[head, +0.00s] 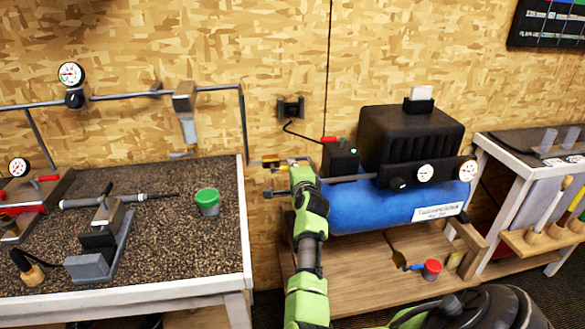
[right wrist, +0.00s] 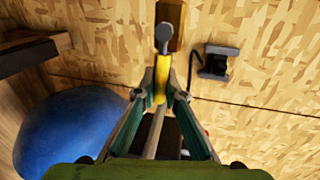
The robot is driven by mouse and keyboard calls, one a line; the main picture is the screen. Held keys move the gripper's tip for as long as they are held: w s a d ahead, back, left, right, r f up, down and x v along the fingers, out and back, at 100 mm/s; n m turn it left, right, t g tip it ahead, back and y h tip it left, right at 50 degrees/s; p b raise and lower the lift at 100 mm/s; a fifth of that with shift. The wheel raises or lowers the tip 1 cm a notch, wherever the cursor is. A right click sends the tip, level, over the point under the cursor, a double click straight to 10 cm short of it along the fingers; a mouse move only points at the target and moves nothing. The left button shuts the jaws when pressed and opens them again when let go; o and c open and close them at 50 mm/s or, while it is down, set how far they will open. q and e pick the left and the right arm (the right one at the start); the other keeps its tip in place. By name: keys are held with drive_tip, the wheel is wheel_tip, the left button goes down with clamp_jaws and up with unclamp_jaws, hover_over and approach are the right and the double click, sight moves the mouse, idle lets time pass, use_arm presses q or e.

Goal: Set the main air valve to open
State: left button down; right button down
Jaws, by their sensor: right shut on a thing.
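The main air valve shows as a yellow lever (right wrist: 161,78) in the right wrist view, with an amber piece (right wrist: 171,22) and a round grey end above it. My right gripper (right wrist: 159,97) is shut on the yellow lever, one finger on each side. In the head view my green right arm reaches up from the bottom middle, and the right gripper (head: 274,178) is at the left end of the pipe (head: 350,178) by the blue air tank (head: 375,206). The gripper and arm partly hide the valve there, so its open or shut position cannot be told. My left gripper is not in view.
A black wall box (head: 291,108) with a cable is above the gripper. Another bench (head: 480,150) is right.

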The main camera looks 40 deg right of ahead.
drive_tip(key=shift+f, duration=0.15)
drive_tip(key=c, duration=2.1)
unclamp_jaws()
wheel_tip(320, 180, up, 10)
drive_tip(key=shift+r, duration=0.1)
